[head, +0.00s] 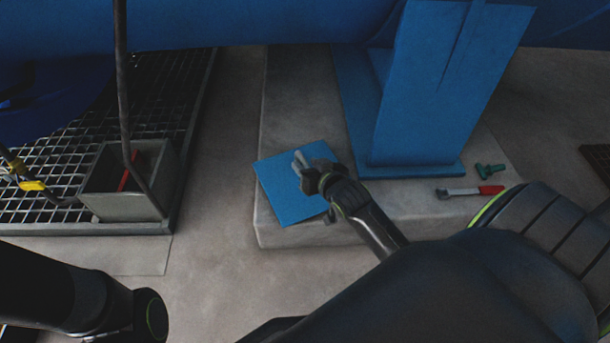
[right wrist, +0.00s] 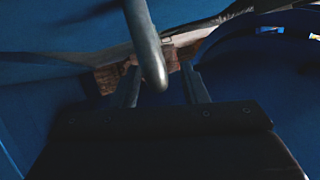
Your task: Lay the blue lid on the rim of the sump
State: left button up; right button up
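The blue lid (head: 285,204) is a flat square plate that appears to lie on the pale concrete plinth, near its left front corner. My right gripper (head: 304,166) is over the lid's upper right part, partly hiding it. In the right wrist view its two fingers (right wrist: 163,82) stand apart, with a rounded grey bar (right wrist: 146,48) between or just beyond them. A gap shows beside the bar; contact is unclear. The sump (head: 122,207) is an open grey metal box set in the grating at left. My left gripper is out of view; only its arm shows at lower left.
A dark hose (head: 122,85) drops into the sump, beside a red object (head: 130,172). A yellow-marked cable (head: 32,185) lies on the grating (head: 180,110). A blue support (head: 425,95), a red-handled tool (head: 490,190) and a green fitting (head: 489,170) are on the plinth (head: 290,110).

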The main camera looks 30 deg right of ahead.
jog(key=shift+w+f, duration=0.25)
jog(key=shift+w, duration=0.4)
grip_shut()
dwell(0.9)
jog(key=shift+r, duration=0.15)
